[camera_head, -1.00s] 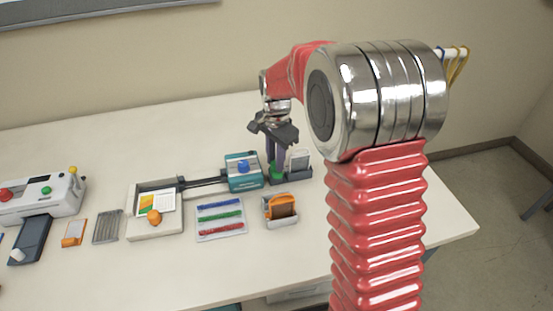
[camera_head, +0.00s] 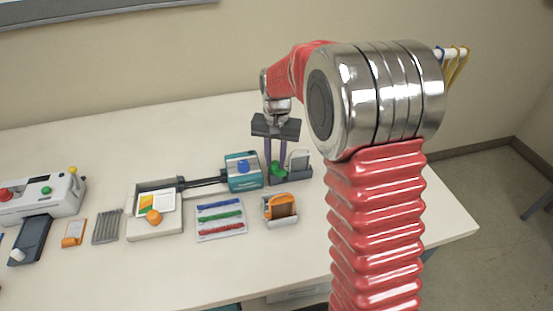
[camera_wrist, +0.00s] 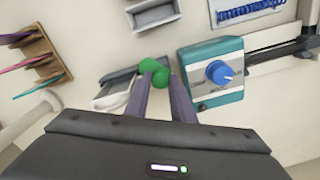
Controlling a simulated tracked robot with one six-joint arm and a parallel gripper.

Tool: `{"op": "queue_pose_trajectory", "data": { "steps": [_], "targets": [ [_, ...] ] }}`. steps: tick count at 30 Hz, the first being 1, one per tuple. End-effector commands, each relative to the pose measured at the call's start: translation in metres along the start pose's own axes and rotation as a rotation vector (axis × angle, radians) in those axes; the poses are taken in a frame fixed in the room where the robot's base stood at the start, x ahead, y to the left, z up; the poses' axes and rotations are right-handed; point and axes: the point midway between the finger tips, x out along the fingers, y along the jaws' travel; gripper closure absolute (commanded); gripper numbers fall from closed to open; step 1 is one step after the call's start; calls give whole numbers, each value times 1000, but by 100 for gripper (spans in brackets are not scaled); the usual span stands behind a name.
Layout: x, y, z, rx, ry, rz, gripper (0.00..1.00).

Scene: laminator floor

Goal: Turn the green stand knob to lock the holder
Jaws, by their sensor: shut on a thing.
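The green stand knob (camera_head: 278,171) sits on the dark stand (camera_head: 299,177) at the right part of the table. A white-and-grey holder (camera_head: 299,160) stands upright on the stand, just right of the knob. My gripper (camera_head: 276,158) points down from above with its fingers shut on the green knob. In the wrist view the green knob (camera_wrist: 155,70) shows between and beyond the two fingertips (camera_wrist: 162,84), which cover part of it. The holder (camera_wrist: 113,93) lies left of the fingers there.
A teal box with a blue knob (camera_head: 243,170) stands close to the left of the stand. An orange-and-grey holder (camera_head: 281,209) and a mat with coloured spiral combs (camera_head: 220,218) are in front. The table's right front area is clear.

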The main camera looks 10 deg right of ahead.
Motion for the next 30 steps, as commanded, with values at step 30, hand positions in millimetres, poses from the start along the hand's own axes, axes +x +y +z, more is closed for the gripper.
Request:
{"op": "queue_pose_trajectory", "data": {
  "steps": [30],
  "targets": [
    [-1, -1, -1, -863, -20, -1, 100]
  ]
}}
